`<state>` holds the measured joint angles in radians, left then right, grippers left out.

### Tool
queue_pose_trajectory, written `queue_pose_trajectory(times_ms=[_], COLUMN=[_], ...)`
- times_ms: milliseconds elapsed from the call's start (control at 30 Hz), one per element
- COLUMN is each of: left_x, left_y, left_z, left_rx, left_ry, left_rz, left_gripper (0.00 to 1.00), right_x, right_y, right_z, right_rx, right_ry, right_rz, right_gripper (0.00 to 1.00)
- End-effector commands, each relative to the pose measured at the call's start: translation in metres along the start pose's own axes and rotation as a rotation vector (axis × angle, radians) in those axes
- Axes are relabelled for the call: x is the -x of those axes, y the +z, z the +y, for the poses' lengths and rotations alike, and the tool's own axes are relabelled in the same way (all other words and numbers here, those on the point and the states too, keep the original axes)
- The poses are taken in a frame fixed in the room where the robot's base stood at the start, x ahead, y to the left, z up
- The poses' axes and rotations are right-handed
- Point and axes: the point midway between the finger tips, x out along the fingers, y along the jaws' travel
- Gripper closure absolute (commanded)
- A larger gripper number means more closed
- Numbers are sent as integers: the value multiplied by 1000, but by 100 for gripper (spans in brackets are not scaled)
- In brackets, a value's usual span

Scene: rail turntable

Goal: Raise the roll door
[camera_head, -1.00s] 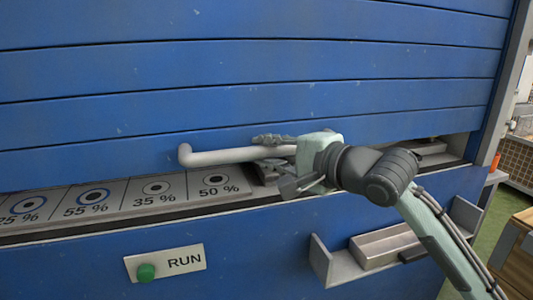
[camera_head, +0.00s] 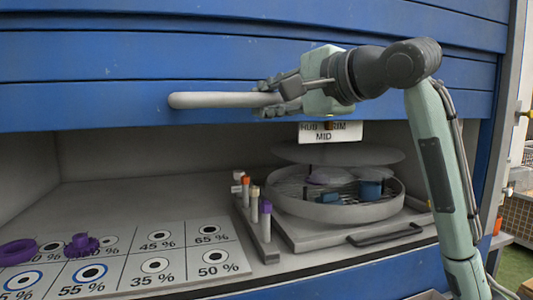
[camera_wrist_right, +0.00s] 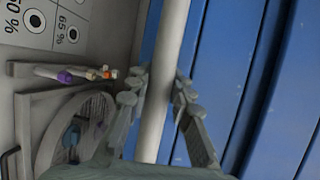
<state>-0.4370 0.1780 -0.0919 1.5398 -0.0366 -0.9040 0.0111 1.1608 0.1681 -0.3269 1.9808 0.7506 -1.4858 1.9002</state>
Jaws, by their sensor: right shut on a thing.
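The blue slatted roll door (camera_head: 110,95) is partly raised, its lower edge well above the bench surface inside. A pale grey bar handle (camera_head: 225,100) sticks out along its bottom slat. My right gripper (camera_head: 275,98) is at the right part of the handle, shut on it. In the right wrist view the handle (camera_wrist_right: 160,85) runs between the two fingers of the right gripper (camera_wrist_right: 160,100), with the blue slats (camera_wrist_right: 235,70) beside it. My left gripper is not in view.
Under the door are a marked percentage board (camera_head: 135,262), purple parts (camera_head: 82,245), a rack with capped tubes (camera_head: 262,225) and a round turntable tray (camera_head: 335,208). A HUB/RIM/MID sign (camera_head: 330,132) hangs behind. A crate (camera_head: 518,218) stands far right.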

Motion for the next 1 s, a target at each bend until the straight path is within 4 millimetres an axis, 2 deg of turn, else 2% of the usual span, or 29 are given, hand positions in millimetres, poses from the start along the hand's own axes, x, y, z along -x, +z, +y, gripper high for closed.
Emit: queue_pose_trajectory(times_ms=[33, 100, 300, 533, 900, 933, 1000], left_x=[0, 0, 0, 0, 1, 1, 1], left_y=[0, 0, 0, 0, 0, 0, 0], left_z=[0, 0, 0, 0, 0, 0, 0], left_rx=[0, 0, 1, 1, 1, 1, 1], left_ry=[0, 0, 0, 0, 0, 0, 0], left_rz=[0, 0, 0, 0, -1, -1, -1], left_gripper=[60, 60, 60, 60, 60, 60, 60], right_x=[4, 7, 13, 16, 16, 16, 16], right_y=[1, 2, 4, 5, 5, 5, 5], right_z=[-20, -36, -69, -84, -85, -85, -85], right_rx=[1, 1, -1, 0, 0, 0, 0], right_ry=[-13, -11, -8, -6, -5, -5, -4], right_rz=[2, 2, 2, 4, 4, 4, 4], right_gripper=[100, 100, 100, 100, 100, 77, 68])
